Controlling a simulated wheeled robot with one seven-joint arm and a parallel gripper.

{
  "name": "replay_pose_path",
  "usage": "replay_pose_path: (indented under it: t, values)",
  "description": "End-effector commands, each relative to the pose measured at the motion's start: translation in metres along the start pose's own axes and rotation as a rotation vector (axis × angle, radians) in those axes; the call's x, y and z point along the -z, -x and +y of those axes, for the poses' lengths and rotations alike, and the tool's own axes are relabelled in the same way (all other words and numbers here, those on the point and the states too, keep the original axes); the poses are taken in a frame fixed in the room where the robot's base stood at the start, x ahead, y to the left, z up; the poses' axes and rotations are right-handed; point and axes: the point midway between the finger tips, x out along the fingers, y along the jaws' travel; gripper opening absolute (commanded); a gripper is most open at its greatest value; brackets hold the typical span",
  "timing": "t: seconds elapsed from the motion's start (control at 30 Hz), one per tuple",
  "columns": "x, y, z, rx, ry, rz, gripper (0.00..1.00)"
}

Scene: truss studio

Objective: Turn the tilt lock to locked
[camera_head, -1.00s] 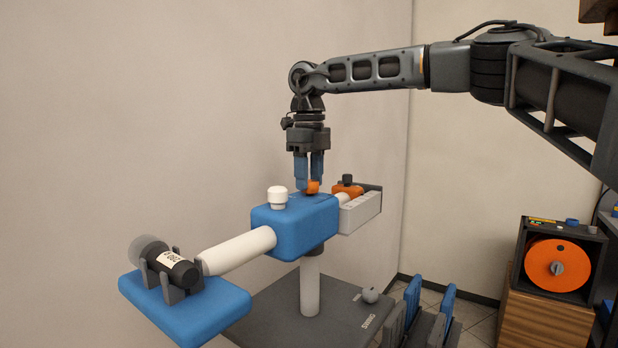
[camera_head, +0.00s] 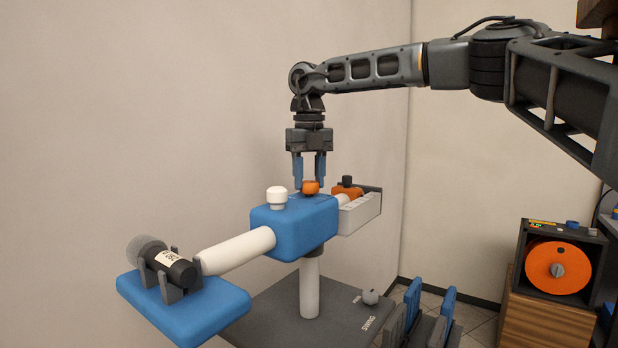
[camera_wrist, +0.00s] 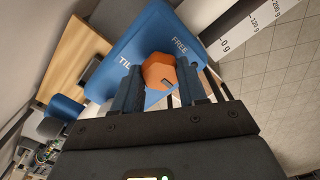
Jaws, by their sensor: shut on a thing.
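The tilt lock is an orange knob (camera_head: 311,187) on top of the blue head block (camera_head: 290,232). It also shows as a faceted orange knob in the wrist view (camera_wrist: 158,70), with a small dark mark on its face. The printed word "FREE" and a partly covered word starting "TIL" are on the blue top beside it. My gripper (camera_head: 309,184) points straight down, with one blue finger on each side of the knob, shut on it. The fingers hide part of the lettering in the wrist view.
A white knob (camera_head: 277,197) stands left of the orange one on the block. A white arm (camera_head: 238,251) leads to a blue plate (camera_head: 185,307) carrying a dark cylinder (camera_head: 172,268). A second orange part (camera_head: 347,188) sits behind, by a white scale bar (camera_head: 360,212).

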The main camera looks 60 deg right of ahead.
Motion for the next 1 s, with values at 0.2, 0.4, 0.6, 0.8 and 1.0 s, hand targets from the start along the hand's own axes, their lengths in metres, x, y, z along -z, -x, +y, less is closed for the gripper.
replay_pose_path:
  t: [0.2,0.4,0.6,0.8,1.0]
  values:
    - [-0.0002,0.0008,-0.0001,0.000,-0.003,-0.001,0.11]
    - [-0.0002,0.0007,-0.0001,0.000,-0.003,-0.001,0.50]
    - [-0.0001,0.0004,0.0000,0.000,-0.002,-0.001,0.67]
    - [-0.0001,0.0004,0.0000,0.000,-0.001,0.000,0.67]
    - [-0.0001,0.0093,0.0000,0.000,-0.001,-0.001,0.67]
